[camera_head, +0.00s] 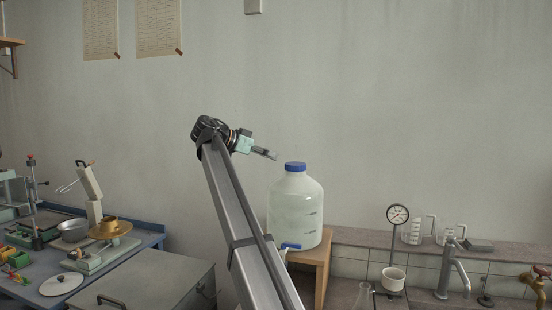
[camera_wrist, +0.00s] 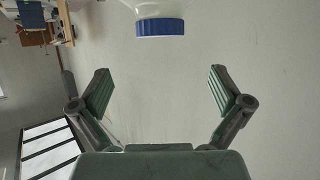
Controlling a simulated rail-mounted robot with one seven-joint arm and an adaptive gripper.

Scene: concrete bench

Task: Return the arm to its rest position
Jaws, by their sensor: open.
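My gripper (camera_head: 268,154) is raised in front of the wall, at the end of my arm, just up and left of the blue cap of a large white bottle (camera_head: 296,212). In the wrist view my gripper (camera_wrist: 160,92) shows two green-padded fingers spread wide with nothing between them. The bottle's blue cap (camera_wrist: 160,27) shows beyond the fingertips at the top of that view. No contact between gripper and bottle is visible.
A blue-edged bench (camera_head: 150,228) with instruments stands at left, beside a grey lidded box (camera_head: 155,280). A round gauge (camera_head: 398,215), glass beakers (camera_head: 413,232) and a tap (camera_head: 455,265) stand at right.

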